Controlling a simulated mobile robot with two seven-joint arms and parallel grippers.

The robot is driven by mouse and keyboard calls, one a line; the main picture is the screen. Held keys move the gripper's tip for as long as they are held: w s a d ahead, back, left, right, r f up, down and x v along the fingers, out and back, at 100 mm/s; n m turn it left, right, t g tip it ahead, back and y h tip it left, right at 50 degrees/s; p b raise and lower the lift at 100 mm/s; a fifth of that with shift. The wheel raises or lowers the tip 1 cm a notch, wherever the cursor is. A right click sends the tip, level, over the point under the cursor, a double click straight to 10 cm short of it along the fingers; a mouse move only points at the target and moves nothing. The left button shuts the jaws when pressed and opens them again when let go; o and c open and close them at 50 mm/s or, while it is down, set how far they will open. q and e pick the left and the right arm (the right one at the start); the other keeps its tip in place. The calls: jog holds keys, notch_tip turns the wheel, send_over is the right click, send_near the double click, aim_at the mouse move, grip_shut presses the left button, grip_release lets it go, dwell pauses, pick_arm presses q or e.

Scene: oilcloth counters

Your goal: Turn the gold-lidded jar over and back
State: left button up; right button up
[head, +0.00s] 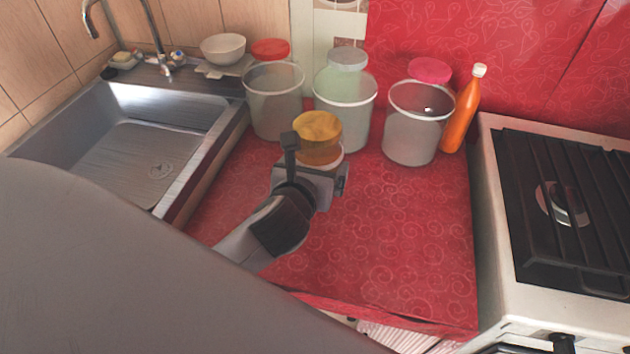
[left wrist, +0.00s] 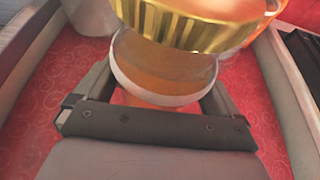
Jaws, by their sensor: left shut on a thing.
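The gold-lidded jar (head: 318,152) is in the grip of my left gripper (head: 315,168), over the back middle of the red counter. Its gold lid (head: 317,125) is uppermost in the head view. In the left wrist view the ribbed gold lid (left wrist: 190,25) fills the top. The jar's amber body with a pale band (left wrist: 155,85) shows below it, between the two fingers of the left gripper (left wrist: 150,90). The jar looks about upright; whether its base touches the counter is hidden. My right gripper is in neither view.
Three clear tubs stand along the back: left (head: 273,100), middle (head: 352,120) and right (head: 412,138). An orange bottle (head: 462,115) is beside the right one. The sink (head: 140,150) is left, the stove (head: 570,200) right. The front of the red counter (head: 400,240) is clear.

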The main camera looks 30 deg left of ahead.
aim_at(315, 130)
pick_arm(q)
notch_tip(315, 130, up, 11)
jog(key=shift+p, duration=0.8)
notch_tip(315, 130, up, 15)
jog(key=shift+f, duration=0.15)
dwell(0.3)
jog(key=n+t+h+b, duration=0.1)
jog(key=n+t, duration=0.1)
jog(key=n, duration=0.6)
jog(key=r+n+t+h+b, duration=0.1)
jog(key=n+t+b, duration=0.1)
jog(key=n, duration=0.6)
jog(key=n+t+h+b, duration=0.1)
jog(key=n+t, duration=0.3)
jog(key=n, duration=0.4)
jog(key=shift+d+r+h+b, duration=0.25)
jog(key=shift+r+h+b, duration=0.05)
jog(key=shift+b, duration=0.2)
